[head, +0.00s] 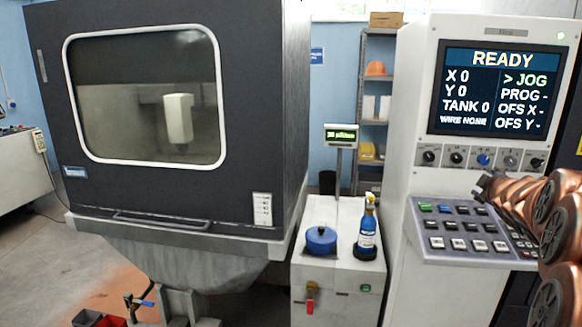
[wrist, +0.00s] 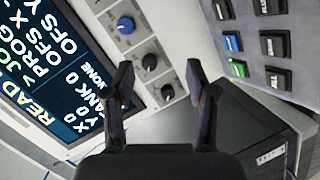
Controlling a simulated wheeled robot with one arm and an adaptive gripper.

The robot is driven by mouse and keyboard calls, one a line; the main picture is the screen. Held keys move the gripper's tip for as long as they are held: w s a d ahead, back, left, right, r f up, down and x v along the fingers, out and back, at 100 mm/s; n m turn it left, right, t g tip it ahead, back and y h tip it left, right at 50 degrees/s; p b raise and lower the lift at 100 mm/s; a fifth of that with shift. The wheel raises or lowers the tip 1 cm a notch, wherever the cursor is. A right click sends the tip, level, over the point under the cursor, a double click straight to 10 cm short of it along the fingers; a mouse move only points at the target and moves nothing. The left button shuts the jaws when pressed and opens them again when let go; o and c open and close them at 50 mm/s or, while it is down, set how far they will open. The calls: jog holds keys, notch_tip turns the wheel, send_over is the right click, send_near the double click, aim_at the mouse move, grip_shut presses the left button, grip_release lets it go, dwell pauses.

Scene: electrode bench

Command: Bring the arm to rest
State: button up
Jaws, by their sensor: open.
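My arm (head: 545,220) shows as copper-coloured rounded links at the right edge of the head view, in front of the control console (head: 415,110). My gripper (wrist: 160,82) is in the wrist view, with two dark fingers spread apart and nothing between them. Past the fingers are the console's knobs (wrist: 149,62), and its screen (wrist: 60,70) is on the left. The keypad buttons (wrist: 274,45) are at the upper right, apart from the fingers as far as I can tell. In the head view the fingers cannot be made out clearly.
The console screen (head: 500,92) reads READY, X 0, Y 0, TANK 0, WIRE NONE. The keypad (head: 465,230) juts out below it. A dark machine (head: 250,180) with a window stands left. A white cabinet (head: 320,273) bears a blue round lid (head: 321,240) and a spray bottle (head: 367,232).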

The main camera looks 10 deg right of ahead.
jog(key=s+a+f+m+g+y, duration=0.1)
jog(key=s+a+f+m+g, duration=0.15)
jog(key=s+a+f, duration=0.4)
jog(key=s+a+f+m+g+y, duration=0.1)
jog(key=s+a+f+m+g, duration=0.2)
jog(key=a, duration=0.7)
jog(key=s+a+f+m+g+y, duration=0.1)
jog(key=s+a+f+g, duration=0.2)
jog(key=s+a+f, duration=0.4)
jog(key=s+a+f+g+y, duration=0.2)
jog(key=s+a+g, duration=0.1)
jog(key=s+a, duration=0.6)
jog(key=s+a+f+g+y, duration=0.2)
jog(key=s+a+f+g, duration=0.1)
jog(key=s+a, duration=0.6)
jog(key=s, duration=0.4)
jog(key=shift+a+m, duration=0.25)
jog(key=shift+m, duration=0.1)
jog(key=shift+g, duration=0.25)
